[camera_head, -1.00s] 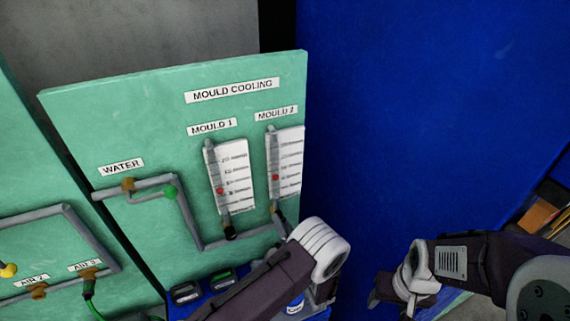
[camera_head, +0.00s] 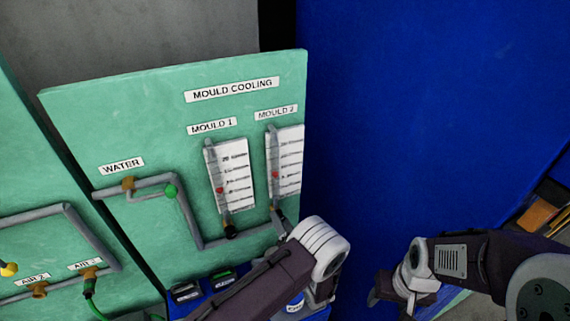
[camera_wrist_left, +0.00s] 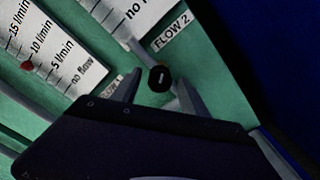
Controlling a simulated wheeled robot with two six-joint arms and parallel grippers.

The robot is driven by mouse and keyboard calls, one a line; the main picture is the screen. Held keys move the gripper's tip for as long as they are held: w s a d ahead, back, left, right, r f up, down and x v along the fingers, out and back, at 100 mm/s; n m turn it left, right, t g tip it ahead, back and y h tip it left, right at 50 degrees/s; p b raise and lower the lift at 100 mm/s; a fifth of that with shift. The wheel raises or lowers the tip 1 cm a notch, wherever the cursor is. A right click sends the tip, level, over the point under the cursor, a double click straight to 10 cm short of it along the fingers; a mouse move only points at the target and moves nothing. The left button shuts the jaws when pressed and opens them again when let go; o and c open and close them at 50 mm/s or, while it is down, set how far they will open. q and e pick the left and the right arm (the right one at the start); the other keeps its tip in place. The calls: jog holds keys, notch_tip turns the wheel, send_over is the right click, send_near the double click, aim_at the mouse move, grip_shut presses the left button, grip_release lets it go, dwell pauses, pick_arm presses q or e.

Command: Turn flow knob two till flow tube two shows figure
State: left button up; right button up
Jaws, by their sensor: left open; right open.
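Flow tube two (camera_head: 269,160), under the MOULD 2 label, has a white scale with a red float (camera_head: 275,174) around mid-height; its figures are too small to read. The left wrist view shows only the tube's "no flow" end (camera_wrist_left: 138,12). Flow knob two (camera_wrist_left: 159,78), black with a pale mark, sits beside the FLOW 2 label (camera_wrist_left: 170,30). My left gripper (camera_wrist_left: 160,88) is open, its fingers on either side of the knob; I cannot tell whether they touch it. In the head view its wrist hides the area below the tube. My right gripper (camera_head: 385,292) is open, away from the panel.
Flow tube one (camera_head: 217,178) stands left of tube two, with its own red float (camera_head: 220,190) and black knob (camera_head: 230,231). Grey pipes and a green valve handle (camera_head: 170,191) are further left. A blue wall (camera_head: 430,110) fills the right.

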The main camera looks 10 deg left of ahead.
pick_arm(q)
jog(key=v, duration=0.7)
dwell(0.4)
